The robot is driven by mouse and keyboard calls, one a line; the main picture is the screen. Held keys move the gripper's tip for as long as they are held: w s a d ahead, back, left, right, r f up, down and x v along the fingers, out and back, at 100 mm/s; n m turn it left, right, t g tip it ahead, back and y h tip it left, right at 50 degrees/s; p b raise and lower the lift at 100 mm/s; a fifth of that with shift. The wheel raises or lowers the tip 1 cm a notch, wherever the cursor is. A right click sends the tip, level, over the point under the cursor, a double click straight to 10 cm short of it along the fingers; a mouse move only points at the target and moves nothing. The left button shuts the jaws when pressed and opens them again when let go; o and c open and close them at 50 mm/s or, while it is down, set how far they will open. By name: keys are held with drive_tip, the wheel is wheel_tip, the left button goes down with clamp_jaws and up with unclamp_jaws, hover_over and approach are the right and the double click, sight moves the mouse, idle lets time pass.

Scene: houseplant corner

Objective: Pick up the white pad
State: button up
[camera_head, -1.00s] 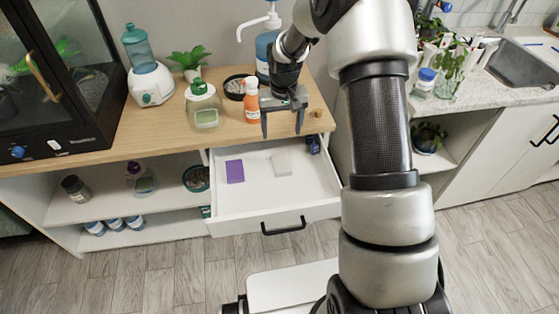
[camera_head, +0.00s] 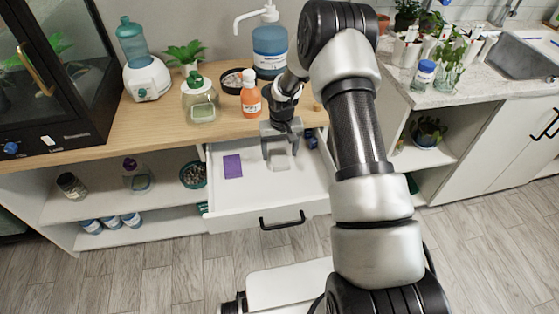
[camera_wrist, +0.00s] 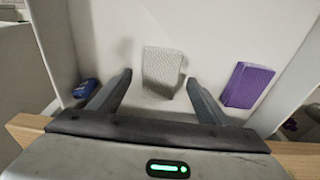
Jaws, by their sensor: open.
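The white pad (camera_wrist: 162,70) lies flat on the floor of the open drawer (camera_head: 225,203). In the wrist view it sits ahead of and between my fingers, a little above their tips in the picture. In the head view the pad (camera_head: 279,163) is partly hidden by my gripper (camera_head: 281,157). My gripper is open and empty, pointing down over the drawer. In the wrist view the gripper (camera_wrist: 160,86) has one finger on each side of the pad's near end, with gaps between. I cannot tell the exact height of the fingertips above the drawer floor.
A purple pad (camera_head: 232,166) lies in the drawer left of the white pad; it shows at right in the wrist view (camera_wrist: 246,85). A small blue item (camera_wrist: 86,88) is by the drawer's wall. An orange bottle (camera_head: 250,97) and other containers stand on the wooden counter (camera_head: 150,125) behind.

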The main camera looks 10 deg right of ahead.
sight(280, 157)
wheel_tip(280, 157, down, 2)
drive_tip(key=shift+w+f, duration=0.1)
drive_tip(key=shift+w, duration=0.05)
drive_tip(key=c, duration=1.1)
drive_tip(key=shift+c, duration=0.2)
drive_tip(key=shift+r, duration=0.2)
wheel_tip(280, 157, up, 18)
drive_tip(key=p, duration=0.2)
drive_tip(key=shift+f, duration=0.15)
